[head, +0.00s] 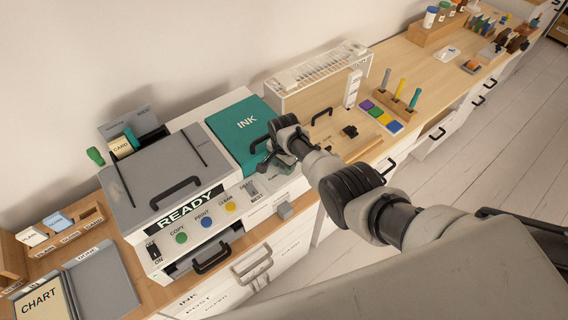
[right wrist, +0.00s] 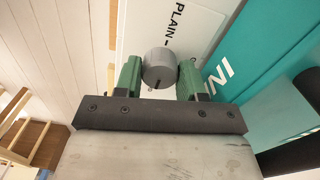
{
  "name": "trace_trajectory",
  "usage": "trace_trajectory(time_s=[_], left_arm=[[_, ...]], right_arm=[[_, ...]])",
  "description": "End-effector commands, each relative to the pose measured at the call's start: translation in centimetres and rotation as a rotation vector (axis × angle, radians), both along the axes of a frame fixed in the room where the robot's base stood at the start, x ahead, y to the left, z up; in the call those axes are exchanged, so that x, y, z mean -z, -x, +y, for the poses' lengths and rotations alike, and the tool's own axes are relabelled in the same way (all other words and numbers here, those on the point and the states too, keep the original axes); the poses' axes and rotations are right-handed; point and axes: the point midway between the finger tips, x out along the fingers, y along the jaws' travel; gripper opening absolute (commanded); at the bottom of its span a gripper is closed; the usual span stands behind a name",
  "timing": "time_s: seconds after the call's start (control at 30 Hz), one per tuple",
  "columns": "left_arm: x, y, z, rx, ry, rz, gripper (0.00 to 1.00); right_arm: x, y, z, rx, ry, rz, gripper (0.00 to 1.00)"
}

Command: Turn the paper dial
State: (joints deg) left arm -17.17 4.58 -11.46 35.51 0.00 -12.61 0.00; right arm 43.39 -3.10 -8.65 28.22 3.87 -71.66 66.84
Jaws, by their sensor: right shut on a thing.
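The paper dial (right wrist: 160,66) is a grey round knob with a dark mark on its face, beside the word PLAIN on a white panel (right wrist: 196,20). In the right wrist view it sits between the green pads of my right gripper (right wrist: 160,78), which is shut on it. In the head view my right gripper (head: 274,163) is at the printer's front, just below the teal INK lid (head: 240,128), and it hides the dial. The rest of the dial's lettering is hidden or too small to read. My left gripper is not in view.
The printer's grey lid (head: 165,180), READY sign (head: 186,208) and coloured buttons (head: 206,221) stand left of my gripper. A long white device (head: 318,72) and colour blocks (head: 383,117) stand on the desk to the right.

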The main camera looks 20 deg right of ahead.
Motion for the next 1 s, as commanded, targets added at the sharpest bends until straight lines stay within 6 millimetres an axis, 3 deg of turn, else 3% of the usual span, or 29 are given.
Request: trace_trajectory(time_s=[0.2, 0.23, 0.37, 0.73, 1.0], left_arm=[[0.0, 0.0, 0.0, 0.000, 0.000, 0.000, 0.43], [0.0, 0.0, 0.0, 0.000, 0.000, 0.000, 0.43], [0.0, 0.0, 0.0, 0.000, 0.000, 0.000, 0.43], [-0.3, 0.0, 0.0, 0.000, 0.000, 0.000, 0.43], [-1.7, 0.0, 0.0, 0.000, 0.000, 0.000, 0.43]], right_arm=[[-0.4, -0.4, -0.1, 0.002, 0.001, -0.010, 0.16], [-0.4, -0.4, -0.1, 0.002, 0.001, -0.010, 0.44], [-0.3, -0.3, -0.1, 0.001, 0.000, -0.007, 0.64], [-0.7, -0.1, 0.0, 0.000, 0.000, -0.002, 0.65], [-4.7, -0.2, 0.0, 0.000, -0.001, -0.006, 0.65]])
